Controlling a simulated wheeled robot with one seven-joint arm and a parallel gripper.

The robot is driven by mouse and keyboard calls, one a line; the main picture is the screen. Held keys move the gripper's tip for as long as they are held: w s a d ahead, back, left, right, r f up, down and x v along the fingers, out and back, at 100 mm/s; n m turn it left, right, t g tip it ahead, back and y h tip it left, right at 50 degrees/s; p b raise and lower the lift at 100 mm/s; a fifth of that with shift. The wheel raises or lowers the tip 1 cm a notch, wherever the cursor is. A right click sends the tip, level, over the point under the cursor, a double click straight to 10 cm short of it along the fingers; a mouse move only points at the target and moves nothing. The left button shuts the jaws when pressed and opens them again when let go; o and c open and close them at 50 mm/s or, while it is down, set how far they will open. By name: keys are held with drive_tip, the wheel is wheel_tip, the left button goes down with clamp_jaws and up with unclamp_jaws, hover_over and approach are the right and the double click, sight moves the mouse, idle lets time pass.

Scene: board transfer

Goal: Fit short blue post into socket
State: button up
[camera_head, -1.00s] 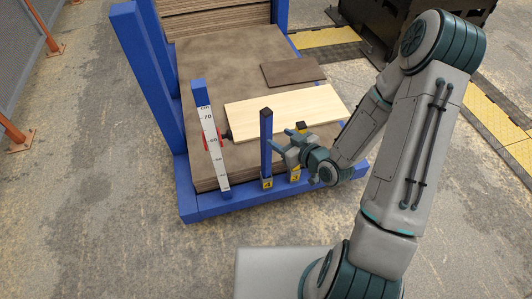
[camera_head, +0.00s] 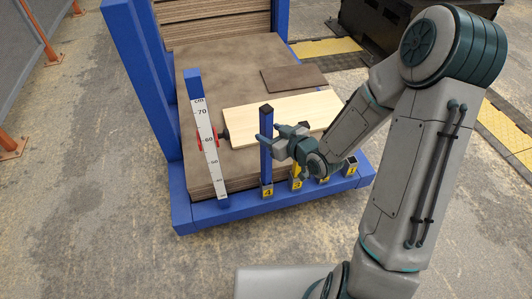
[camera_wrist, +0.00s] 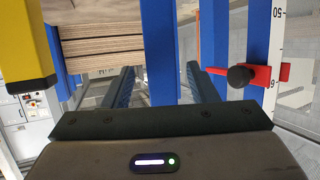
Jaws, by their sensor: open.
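A blue post (camera_head: 266,160) with a dark top stands upright in the socket numbered 4 (camera_head: 267,191) on the blue front rail. My gripper (camera_head: 268,135) is at its upper part, with the fingers open. In the wrist view, the blue post (camera_wrist: 160,50) shows upright between the two open fingers (camera_wrist: 160,88), with a gap on each side. I cannot tell how deep it is between them. More sockets, including one at the right end (camera_head: 350,166), sit along the rail; part of the row is hidden by my arm.
A yellow post (camera_head: 297,171) stands right of the blue one; it also shows close at left in the wrist view (camera_wrist: 28,45). A ruler post (camera_head: 208,140) with a red clamp (camera_wrist: 255,75) and black knob is on the other side. A pale board (camera_head: 245,122) lies on the brown stack (camera_head: 200,85).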

drive_tip(key=b+x, duration=0.1)
drive_tip(key=x, duration=0.3)
drive_tip(key=shift+a+r, duration=0.1)
drive_tip(key=shift+a, duration=0.05)
clamp_jaws()
